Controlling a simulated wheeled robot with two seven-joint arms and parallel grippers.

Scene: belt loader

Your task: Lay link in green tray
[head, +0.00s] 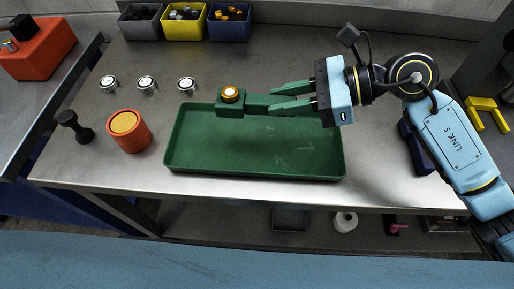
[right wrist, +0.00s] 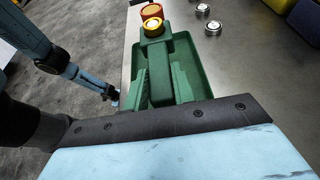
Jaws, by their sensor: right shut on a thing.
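The link is a green bar (head: 257,103) with a square end that carries a brass ring with a bright centre. My right gripper (head: 273,101) has green fingers shut on its other end. The link is over the far rim of the green tray (head: 172,163), seemingly above it; the exact gap cannot be told. The tray looks empty. In the right wrist view, the link (right wrist: 157,62) points away between the fingers, with the tray (right wrist: 201,68) beyond. My left gripper (right wrist: 111,93) shows small at the left there, away from the tray; its jaws cannot be made out.
A red cylinder with an orange top (head: 129,132) and a black knob-shaped piece (head: 74,127) stand left of the tray. Several silver round parts (head: 147,84) sit behind. Grey, yellow (head: 185,30) and blue bins line the back.

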